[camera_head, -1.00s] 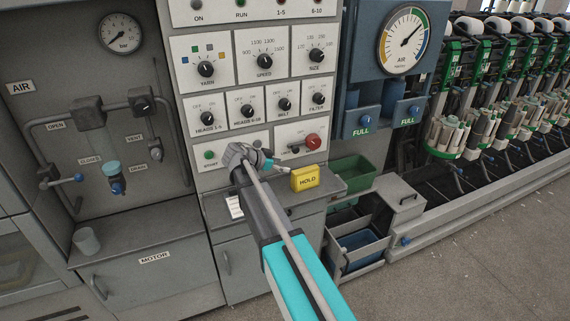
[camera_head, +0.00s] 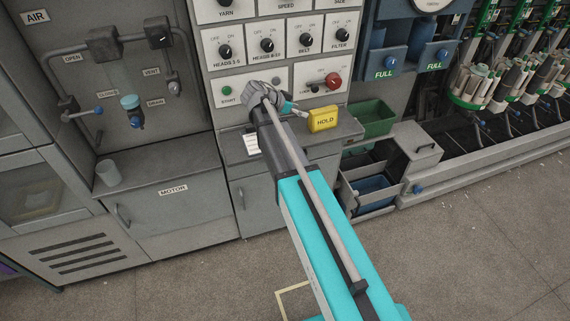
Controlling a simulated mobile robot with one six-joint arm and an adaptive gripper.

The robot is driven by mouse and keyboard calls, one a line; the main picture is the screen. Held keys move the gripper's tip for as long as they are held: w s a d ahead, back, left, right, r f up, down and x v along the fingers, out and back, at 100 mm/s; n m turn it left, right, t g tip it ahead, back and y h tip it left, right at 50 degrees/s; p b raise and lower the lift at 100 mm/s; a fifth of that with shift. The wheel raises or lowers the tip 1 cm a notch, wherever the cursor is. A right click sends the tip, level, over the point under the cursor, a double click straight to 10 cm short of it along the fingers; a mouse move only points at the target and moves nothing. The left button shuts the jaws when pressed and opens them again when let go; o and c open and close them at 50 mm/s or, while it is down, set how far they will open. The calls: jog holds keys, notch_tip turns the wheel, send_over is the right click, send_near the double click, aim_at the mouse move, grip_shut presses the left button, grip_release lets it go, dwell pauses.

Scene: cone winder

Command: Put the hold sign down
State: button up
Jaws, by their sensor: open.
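The yellow hold sign (camera_head: 323,119) stands upright on the grey ledge below the control panel, its word HOLD facing me. My gripper (camera_head: 300,112) is just left of the sign at about its height, pointing toward it. It is open. My wrist and forearm hide part of the ledge, and the fingertips are small, so I cannot tell whether they touch the sign.
The control panel (camera_head: 283,82) with knobs, a green start button and a red knob (camera_head: 333,80) is just behind. A green bin (camera_head: 374,117) and a drawer with a blue tray (camera_head: 376,188) are to the right. A white label (camera_head: 251,144) lies left on the ledge.

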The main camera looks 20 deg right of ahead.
jog(key=s+a+f+n+y, duration=0.2)
jog(key=s+a+n+y, duration=0.1)
jog(key=s, duration=0.4)
jog(key=s+a+f+n+g+y, duration=0.1)
jog(key=s+a+f+n+y, duration=0.2)
jog(key=s+n, duration=0.4)
jog(key=s+a+f+n+y, duration=0.3)
jog(key=s+a+n+y, duration=0.2)
jog(key=s, duration=0.3)
jog(key=shift+s+a, duration=0.3)
jog(key=shift+a, duration=0.6)
jog(key=shift+f, duration=0.1)
